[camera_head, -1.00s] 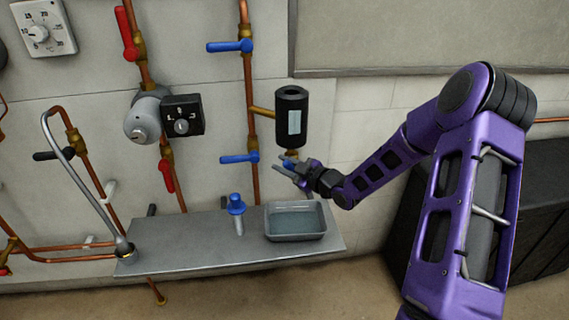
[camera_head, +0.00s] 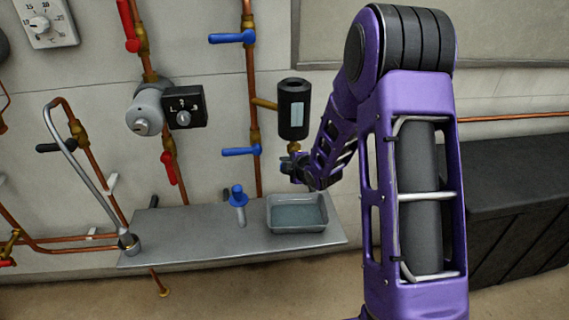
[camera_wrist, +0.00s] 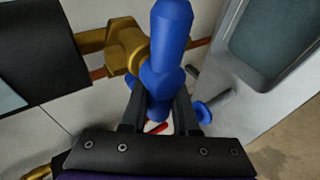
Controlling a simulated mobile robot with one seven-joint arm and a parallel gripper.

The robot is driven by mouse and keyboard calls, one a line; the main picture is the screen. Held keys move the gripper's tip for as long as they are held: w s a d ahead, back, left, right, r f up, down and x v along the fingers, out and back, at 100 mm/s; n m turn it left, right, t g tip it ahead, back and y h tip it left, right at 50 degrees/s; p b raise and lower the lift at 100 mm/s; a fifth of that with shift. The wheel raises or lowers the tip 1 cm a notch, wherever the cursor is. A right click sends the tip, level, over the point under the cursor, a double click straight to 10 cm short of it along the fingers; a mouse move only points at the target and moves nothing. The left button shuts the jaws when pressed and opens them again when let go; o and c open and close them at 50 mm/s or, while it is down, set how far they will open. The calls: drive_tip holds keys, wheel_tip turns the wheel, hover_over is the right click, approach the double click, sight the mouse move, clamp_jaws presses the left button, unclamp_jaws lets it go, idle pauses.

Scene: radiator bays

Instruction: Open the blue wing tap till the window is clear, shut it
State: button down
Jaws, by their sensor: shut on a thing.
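The black cylinder (camera_head: 293,118) hangs on a brass side branch of a copper pipe. Its window (camera_head: 296,113) looks pale; part of it shows in the wrist view (camera_wrist: 8,92). Below the cylinder is a brass fitting (camera_wrist: 126,45) with the blue wing tap (camera_wrist: 171,35). My gripper (camera_wrist: 158,98) is shut on the blue wing tap, with a finger on either side of it. In the head view my gripper (camera_head: 291,167) is under the cylinder and hides most of the tap.
A grey tray (camera_head: 297,228) stands on the metal shelf (camera_head: 190,248) below the tap. A blue-topped post (camera_head: 238,199) stands left of it. Blue levers (camera_head: 233,38) (camera_head: 240,151) stick out from the pipe. A dark chest (camera_head: 520,180) stands at right.

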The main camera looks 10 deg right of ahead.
drive_tip(key=shift+d+f+h, duration=0.1)
drive_tip(key=shift+h, duration=0.2)
idle(0.4)
drive_tip(key=c, duration=0.7)
unclamp_jaws()
drive_tip(key=p+v, duration=0.2)
drive_tip(key=v, duration=1.5)
drive_tip(key=shift+s, duration=0.2)
drive_tip(key=shift+w, duration=0.1)
